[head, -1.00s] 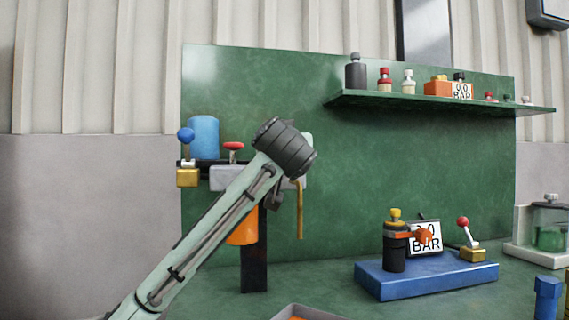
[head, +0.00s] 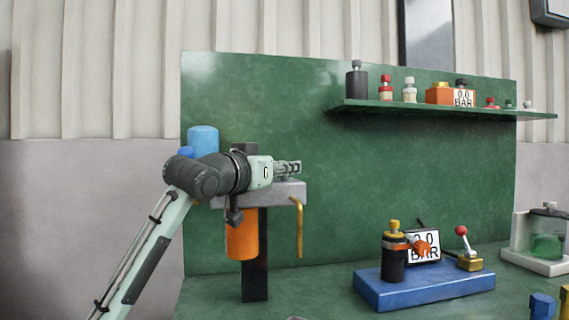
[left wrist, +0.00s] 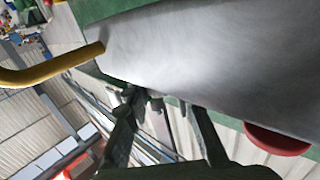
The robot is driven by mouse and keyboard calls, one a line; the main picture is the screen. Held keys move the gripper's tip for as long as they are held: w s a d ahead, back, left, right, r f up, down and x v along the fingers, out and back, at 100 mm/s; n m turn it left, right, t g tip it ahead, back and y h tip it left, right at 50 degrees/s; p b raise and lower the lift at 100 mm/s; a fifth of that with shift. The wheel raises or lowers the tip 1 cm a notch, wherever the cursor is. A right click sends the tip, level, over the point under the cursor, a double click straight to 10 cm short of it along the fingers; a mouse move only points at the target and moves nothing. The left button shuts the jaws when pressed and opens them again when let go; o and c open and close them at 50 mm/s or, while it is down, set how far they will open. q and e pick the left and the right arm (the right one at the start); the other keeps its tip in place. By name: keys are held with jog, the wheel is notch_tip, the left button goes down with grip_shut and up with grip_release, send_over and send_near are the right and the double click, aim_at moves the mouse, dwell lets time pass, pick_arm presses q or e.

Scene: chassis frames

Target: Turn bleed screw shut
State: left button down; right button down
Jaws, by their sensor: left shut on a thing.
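A grey block (head: 270,193) sits on a dark post in the head view, with a bent yellow pipe (head: 299,225) hanging from its right end. My left gripper (head: 296,167) lies level just above the block's top, pointing right. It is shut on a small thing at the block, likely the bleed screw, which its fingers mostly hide. In the left wrist view, the two dark fingers (left wrist: 163,112) reach to the edge of the grey block (left wrist: 195,45). A red knob (left wrist: 277,140) is to their right and the yellow pipe (left wrist: 50,70) to their left. My right gripper is not in view.
An orange cylinder (head: 242,236) hangs below the block, and a blue cylinder (head: 203,139) stands behind my arm. A blue base (head: 424,288) with a black bottle and lever is on the bench. A loaded shelf (head: 440,108) is at upper right.

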pick_arm(q)
jog(key=shift+f, duration=0.1)
dwell(0.3)
jog(key=c, duration=1.3)
grip_release()
jog(key=shift+o, duration=0.2)
jog(key=v, duration=1.2)
